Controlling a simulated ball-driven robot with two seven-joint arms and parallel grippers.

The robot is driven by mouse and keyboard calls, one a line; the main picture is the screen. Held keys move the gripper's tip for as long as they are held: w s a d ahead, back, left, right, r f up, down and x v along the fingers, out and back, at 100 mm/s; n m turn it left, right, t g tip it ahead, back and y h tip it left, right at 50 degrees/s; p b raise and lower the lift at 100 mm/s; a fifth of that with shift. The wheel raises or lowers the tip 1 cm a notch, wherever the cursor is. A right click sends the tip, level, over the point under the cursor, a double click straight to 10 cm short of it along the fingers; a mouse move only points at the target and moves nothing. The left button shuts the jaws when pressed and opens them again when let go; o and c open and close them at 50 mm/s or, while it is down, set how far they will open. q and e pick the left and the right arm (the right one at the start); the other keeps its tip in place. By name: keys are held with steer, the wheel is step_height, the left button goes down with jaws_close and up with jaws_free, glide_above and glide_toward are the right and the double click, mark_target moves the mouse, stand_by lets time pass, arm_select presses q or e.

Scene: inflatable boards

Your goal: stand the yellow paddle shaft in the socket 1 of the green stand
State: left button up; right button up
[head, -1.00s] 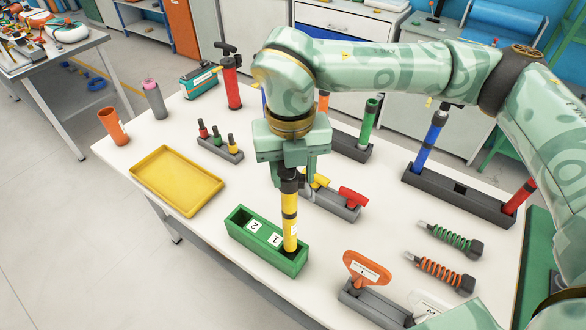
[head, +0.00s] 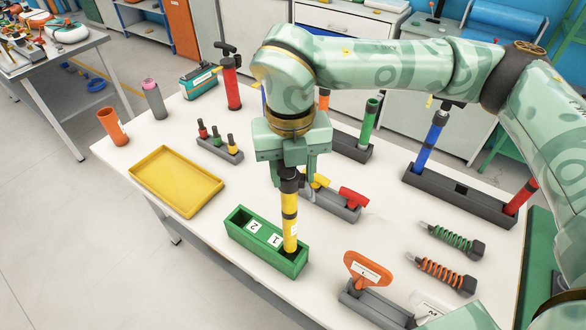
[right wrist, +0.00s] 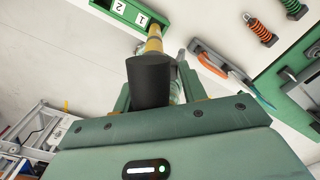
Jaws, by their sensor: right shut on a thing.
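The yellow paddle shaft (head: 290,229), with black bands and a black top end, stands about upright. Its lower end is inside the right-hand opening of the green stand (head: 243,240), beside the label 1. The stand's wall hides the shaft's foot, so I cannot tell how deep it sits. My right gripper (head: 290,174) points down from above and is shut on the shaft near its black top. In the right wrist view the black end (right wrist: 151,82) fills the space between the fingers, with the green stand (right wrist: 131,12) beyond. My left gripper is not in view.
A yellow tray (head: 177,181) lies left of the stand. A grey holder with red and yellow handles (head: 336,207) is close behind the shaft. An orange-handled tool (head: 368,268) stands to the right. Two springs (head: 442,270) lie further right. The table's front edge is close to the stand.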

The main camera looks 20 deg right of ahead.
mark_target(293, 201)
steer(key=shift+f+b, duration=3.25)
steer(key=shift+f, duration=1.05)
steer(key=o, duration=1.3)
steer(key=shift+c, duration=0.2)
steer(key=r, duration=1.1)
steer(key=r+p, duration=0.1)
steer(key=r, duration=0.4)
steer(key=shift+a+r, duration=0.2)
steer(key=shift+a, duration=0.05)
